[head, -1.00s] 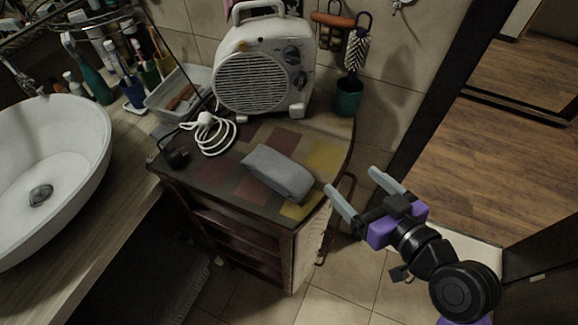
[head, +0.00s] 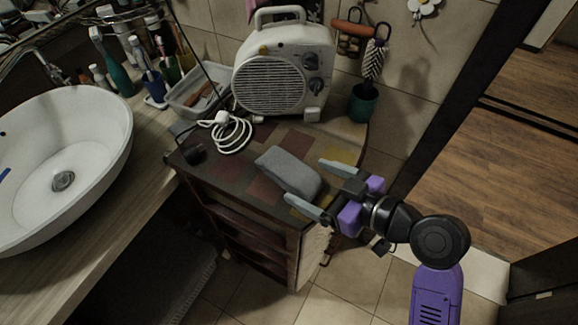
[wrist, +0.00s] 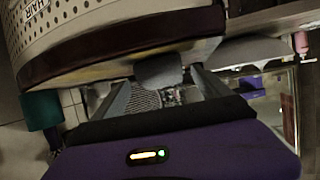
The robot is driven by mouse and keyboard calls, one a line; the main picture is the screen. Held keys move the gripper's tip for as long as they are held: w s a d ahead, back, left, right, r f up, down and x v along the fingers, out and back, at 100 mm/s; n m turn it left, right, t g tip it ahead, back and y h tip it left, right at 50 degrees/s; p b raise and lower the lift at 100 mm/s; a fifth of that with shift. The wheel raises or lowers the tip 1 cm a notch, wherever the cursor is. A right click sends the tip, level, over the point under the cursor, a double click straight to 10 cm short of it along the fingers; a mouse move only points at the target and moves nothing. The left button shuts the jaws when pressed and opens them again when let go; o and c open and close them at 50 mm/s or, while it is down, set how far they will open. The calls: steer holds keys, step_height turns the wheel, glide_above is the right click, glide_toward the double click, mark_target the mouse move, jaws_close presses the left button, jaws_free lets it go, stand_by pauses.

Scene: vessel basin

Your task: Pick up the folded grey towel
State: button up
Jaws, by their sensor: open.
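The folded grey towel (head: 288,172) lies on the patterned top of a small dark cabinet (head: 232,172). My gripper (head: 318,182) is open, its two grey fingers pointing left at the towel's right end. One finger is on the far side and one on the near side of that end. I cannot tell whether either finger touches the towel. In the wrist view the towel (wrist: 158,70) shows as a grey block ahead, in line with the gap between the open fingers (wrist: 160,100).
A white fan heater (head: 284,75) stands behind the towel, its coiled white cable (head: 230,135) to the left. A green cup (head: 362,104) with a brush stands at the back right corner. A white basin (head: 65,150) is at left. Floor is free at right.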

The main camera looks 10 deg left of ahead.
mark_target(289, 171)
steer(key=shift+x, duration=1.4)
steer(key=c, duration=1.4)
steer(key=shift+c, duration=0.2)
steer(key=shift+r, duration=0.1)
